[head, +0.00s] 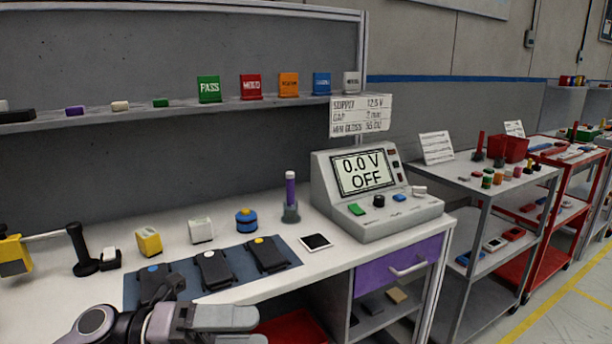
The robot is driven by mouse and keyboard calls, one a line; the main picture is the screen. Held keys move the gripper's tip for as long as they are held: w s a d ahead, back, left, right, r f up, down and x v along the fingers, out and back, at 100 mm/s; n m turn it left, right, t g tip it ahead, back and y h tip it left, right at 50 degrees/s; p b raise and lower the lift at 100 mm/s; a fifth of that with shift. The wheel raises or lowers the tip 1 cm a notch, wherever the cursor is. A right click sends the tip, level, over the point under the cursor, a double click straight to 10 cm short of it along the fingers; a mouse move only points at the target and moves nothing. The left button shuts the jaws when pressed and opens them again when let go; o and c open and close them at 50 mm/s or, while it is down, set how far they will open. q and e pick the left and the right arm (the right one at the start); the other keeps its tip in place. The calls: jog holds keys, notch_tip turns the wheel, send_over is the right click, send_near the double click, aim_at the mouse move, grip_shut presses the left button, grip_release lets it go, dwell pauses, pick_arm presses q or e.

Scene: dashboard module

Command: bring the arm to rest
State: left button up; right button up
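My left gripper (228,330) is at the bottom edge of the head view, low in front of the workbench (310,266), with its fingers pointing right. Its fingers are partly cut off by the frame, so I cannot tell how far apart they are. I see nothing held in it. My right gripper is not in view.
Several black modules, one of them (213,270), lie on a dark mat (184,268) just beyond my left gripper. A power supply (373,190) reads "0.0 V OFF" at the bench's right. A purple drawer (398,263) is under it. Shelved carts (475,230) stand further right.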

pick_arm(q)
jog(key=a+f+n+t+y+p, duration=0.1)
jog(key=a+f+n+t+y, duration=0.2)
jog(key=n+t, duration=0.45)
jog(key=w+a+f+n+t+y+p, duration=0.1)
jog(key=f+n+t+y, duration=0.25)
jog(key=n, duration=0.75)
jog(key=a+f+n+t+y+p, duration=0.1)
jog(key=a+f+n+t+y, duration=0.15)
jog(key=f+n+t, duration=0.5)
jog(key=s+a+f+n+g+y, duration=0.2)
jog(key=s+f+n+g+y, duration=0.1)
jog(key=s+f+n+g, duration=0.1)
jog(key=s+a+f+n+g+y+p, duration=0.1)
jog(key=s+a+f+n+g+y, duration=0.2)
jog(key=s+f+n, duration=0.4)
jog(key=s+f+g+y, duration=0.1)
jog(key=s+f, duration=0.1)
jog(key=s, duration=0.1)
jog(key=shift+f, duration=0.25)
jog(key=shift+a+g, duration=0.1)
jog(key=shift+g, duration=0.15)
